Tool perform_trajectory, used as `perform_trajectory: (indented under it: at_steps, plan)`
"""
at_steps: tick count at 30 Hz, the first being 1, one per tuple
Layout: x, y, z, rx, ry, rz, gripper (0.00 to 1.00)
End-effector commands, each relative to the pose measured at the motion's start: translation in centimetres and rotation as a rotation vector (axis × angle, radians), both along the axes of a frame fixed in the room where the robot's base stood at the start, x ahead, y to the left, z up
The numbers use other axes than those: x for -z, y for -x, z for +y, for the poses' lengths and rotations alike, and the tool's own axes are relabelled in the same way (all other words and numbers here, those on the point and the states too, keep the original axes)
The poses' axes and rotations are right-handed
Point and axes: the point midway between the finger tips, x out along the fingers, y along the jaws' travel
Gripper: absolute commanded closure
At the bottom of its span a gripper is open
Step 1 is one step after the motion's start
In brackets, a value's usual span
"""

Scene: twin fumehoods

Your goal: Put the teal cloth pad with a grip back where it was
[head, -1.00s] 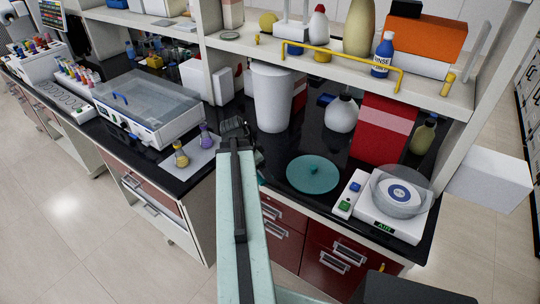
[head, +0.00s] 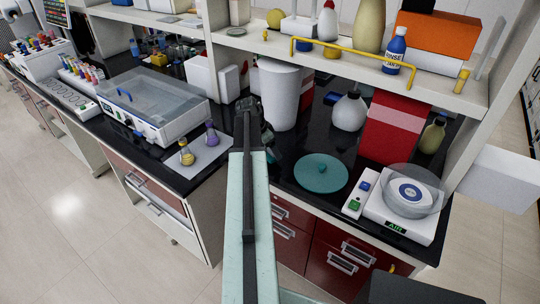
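The balance (head: 400,217) stands right of the pad. A white cylinder (head: 280,95), a round white flask (head: 349,112) and a red box (head: 393,127) stand behind it. Two small flasks (head: 186,153) stand on a pale sheet at left. A shelf with a yellow rail (head: 345,60) overhangs the bench.

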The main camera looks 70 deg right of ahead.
Motion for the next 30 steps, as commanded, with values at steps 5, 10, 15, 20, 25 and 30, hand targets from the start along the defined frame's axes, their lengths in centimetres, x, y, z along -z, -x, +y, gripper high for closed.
perform_trajectory:
  at_steps: [5,10,15,20,25,30]
  plan:
    - [2.9,0.7,-0.3,0.011,0.000,0.000,0.51]
    - [2.4,0.8,-0.3,0.012,0.000,0.000,0.51]
    - [2.9,0.9,-0.4,0.013,0.000,0.000,0.16]
    - [2.7,0.9,-0.4,0.014,0.000,0.000,0.00]
    - [2.6,1.0,-0.4,0.014,0.000,0.000,0.00]
    - [1.1,0.8,-0.1,0.015,0.000,-0.001,0.00]
